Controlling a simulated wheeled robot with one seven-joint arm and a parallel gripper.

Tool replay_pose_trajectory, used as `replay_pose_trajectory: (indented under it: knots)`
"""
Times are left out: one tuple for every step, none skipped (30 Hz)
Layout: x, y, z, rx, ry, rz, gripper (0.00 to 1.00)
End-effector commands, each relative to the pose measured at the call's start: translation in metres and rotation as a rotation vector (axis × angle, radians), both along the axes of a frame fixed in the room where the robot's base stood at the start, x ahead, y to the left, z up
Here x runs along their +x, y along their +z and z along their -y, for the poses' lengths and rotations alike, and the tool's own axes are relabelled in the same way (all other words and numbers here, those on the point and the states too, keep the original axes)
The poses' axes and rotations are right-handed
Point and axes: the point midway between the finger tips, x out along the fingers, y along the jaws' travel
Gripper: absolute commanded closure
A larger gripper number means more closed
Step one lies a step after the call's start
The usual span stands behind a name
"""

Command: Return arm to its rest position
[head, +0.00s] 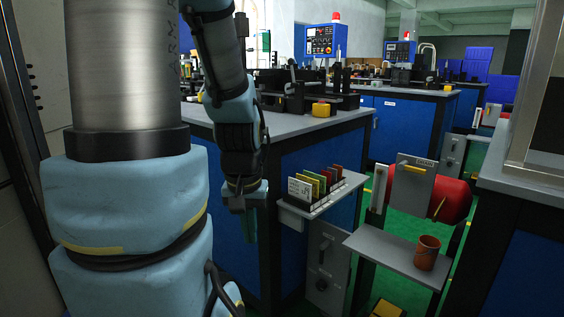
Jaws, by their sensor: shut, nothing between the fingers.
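My arm fills the left of the head view, with light-blue covered links and a bare metal tube. Its far part hangs down in front of the blue workbench (290,176). My gripper (250,232) points down at the end of it, below the bench top's level and left of the small card shelf. It is shut, with nothing seen in it and nothing seen touching it. The fingertips are small and dark against the blue bench side.
A small shelf (318,207) with several coloured cards juts out right of my gripper. A grey shelf (385,252) holds an orange-brown cup (427,252). A red roll (455,200) sits behind a grey plate (412,185). A grey-topped bench (530,180) bounds the right. Green floor shows between.

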Motion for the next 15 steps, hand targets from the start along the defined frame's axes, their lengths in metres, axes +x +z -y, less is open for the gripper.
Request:
replay_pose_trajectory:
  knots:
    - [0.0, 0.034, 0.0, 0.0, 0.0, 0.0, 1.0]
    - [0.0, 0.043, 0.0, 0.0, 0.0, 0.0, 1.0]
    - [0.0, 0.055, 0.0, 0.0, 0.0, 0.0, 1.0]
    - [0.0, 0.065, 0.0, 0.0, 0.0, 0.0, 1.0]
    - [0.0, 0.074, 0.0, 0.0, 0.0, 0.0, 1.0]
    - [0.0, 0.087, 0.0, 0.0, 0.0, 0.0, 1.0]
    - [0.0, 0.096, 0.0, 0.0, 0.0, 0.0, 1.0]
    - [0.0, 0.106, 0.0, 0.0, 0.0, 0.0, 1.0]
    - [0.0, 0.118, 0.0, 0.0, 0.0, 0.0, 1.0]
    - [0.0, 0.127, 0.0, 0.0, 0.0, 0.0, 1.0]
    - [0.0, 0.137, 0.0, 0.0, 0.0, 0.0, 1.0]
    - [0.0, 0.149, 0.0, 0.0, 0.0, 0.0, 1.0]
    - [0.0, 0.159, 0.0, 0.0, 0.0, 0.0, 1.0]
    - [0.0, 0.167, 0.0, 0.0, 0.0, 0.0, 1.0]
    - [0.0, 0.178, 0.0, 0.0, 0.0, 0.0, 1.0]
